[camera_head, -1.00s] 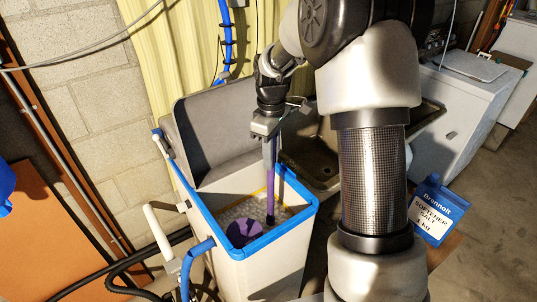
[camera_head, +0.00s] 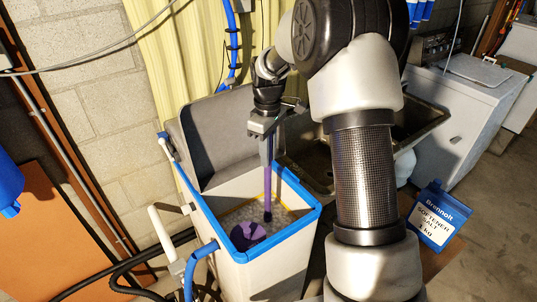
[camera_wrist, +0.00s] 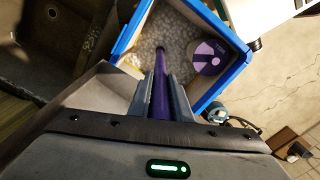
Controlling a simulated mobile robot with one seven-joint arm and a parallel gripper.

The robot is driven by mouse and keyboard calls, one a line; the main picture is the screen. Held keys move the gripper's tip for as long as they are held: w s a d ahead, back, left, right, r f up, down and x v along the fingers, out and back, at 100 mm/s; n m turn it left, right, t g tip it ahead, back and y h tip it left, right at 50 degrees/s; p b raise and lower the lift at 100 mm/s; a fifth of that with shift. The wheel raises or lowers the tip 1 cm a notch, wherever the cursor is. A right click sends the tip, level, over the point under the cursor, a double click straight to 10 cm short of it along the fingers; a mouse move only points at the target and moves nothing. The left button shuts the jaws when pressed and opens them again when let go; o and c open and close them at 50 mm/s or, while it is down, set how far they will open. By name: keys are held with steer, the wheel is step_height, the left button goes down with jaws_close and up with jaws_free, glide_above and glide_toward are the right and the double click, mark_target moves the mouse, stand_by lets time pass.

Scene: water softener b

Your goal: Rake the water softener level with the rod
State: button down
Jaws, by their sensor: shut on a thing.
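The water softener tank (camera_head: 270,250) is a pale open bin with a blue rim, its grey lid (camera_head: 228,140) tipped up at the back. Whitish salt (camera_head: 240,216) lies inside, and it also shows in the wrist view (camera_wrist: 165,35). A purple round cap (camera_head: 248,235) stands in the near corner of the tank; it shows at the right in the wrist view (camera_wrist: 208,57). My gripper (camera_head: 262,135) is above the tank, shut on the purple rod (camera_head: 267,185). The rod points down into the tank, its dark lower end at the salt. I cannot tell whether it touches.
A blue softener salt bag (camera_head: 438,215) stands on the right. A sink (camera_head: 315,165) is behind the tank, with a white washer (camera_head: 465,110) farther right. A white pipe (camera_head: 165,232) and blue hose (camera_head: 200,250) are at the tank's left. A block wall is behind.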

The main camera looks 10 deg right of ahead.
step_height(320, 180, up, 21)
steer(key=p, duration=0.3)
stand_by(0.4)
steer(key=shift+f, duration=0.15)
stand_by(0.8)
